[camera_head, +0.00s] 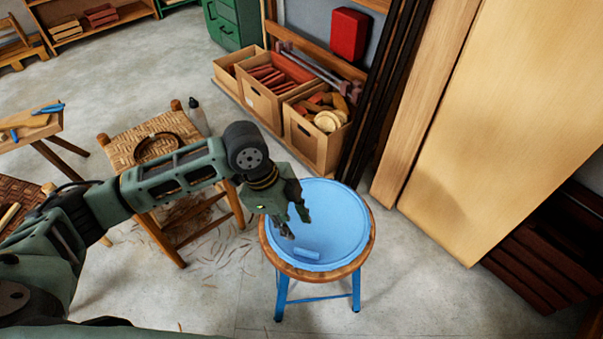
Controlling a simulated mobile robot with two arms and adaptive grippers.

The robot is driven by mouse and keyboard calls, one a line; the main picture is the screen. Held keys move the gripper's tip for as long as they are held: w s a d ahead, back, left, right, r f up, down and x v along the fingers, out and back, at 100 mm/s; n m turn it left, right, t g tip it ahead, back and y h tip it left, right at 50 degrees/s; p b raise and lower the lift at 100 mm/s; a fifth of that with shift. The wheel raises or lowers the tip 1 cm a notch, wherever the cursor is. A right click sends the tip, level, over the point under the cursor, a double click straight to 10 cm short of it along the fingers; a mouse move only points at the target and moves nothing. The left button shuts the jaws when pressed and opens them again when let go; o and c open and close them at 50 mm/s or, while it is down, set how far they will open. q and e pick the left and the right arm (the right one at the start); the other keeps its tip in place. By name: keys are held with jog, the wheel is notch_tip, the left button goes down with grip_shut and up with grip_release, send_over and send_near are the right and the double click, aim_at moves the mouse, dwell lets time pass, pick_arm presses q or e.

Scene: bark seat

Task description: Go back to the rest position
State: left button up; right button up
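My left gripper (295,223) is in the camera_head view, at the end of my arm that reaches in from the left. It hangs over the left part of a round stool with a blue top (335,215) and a wooden rim. Its fingers are apart, with nothing seen between them. A small blue cylinder-like piece (306,253) lies on the blue top, just below and right of the fingertips and apart from them. My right gripper is not in view.
A stool with a woven seat (125,150) stands behind my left arm, with a dark coil (157,147) on it. A bottle (197,117) is nearby. Wooden boxes (313,150) stand at the back, and tall boards (500,120) lean at right. The front right floor is clear.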

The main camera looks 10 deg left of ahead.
pick_arm(q)
jog(key=s+d+f+n+t+h, duration=0.2)
jog(key=s+d+f+n+t, duration=0.1)
jog(key=s+d+n, duration=0.3)
jog(key=s+a+f+n+y, duration=0.2)
jog(key=s+a+n+y, duration=0.3)
jog(key=s+a+n, duration=0.75)
notch_tip(320, 180, down, 26)
jog(key=a+r+m, duration=0.1)
jog(key=m, duration=0.2)
jog(key=s+a+f+g+p, duration=0.1)
jog(key=s+a+g+p, duration=0.1)
jog(key=s+p, duration=1.4)
jog(key=shift+s+a+f, duration=0.35)
jog(key=shift+a, duration=0.25)
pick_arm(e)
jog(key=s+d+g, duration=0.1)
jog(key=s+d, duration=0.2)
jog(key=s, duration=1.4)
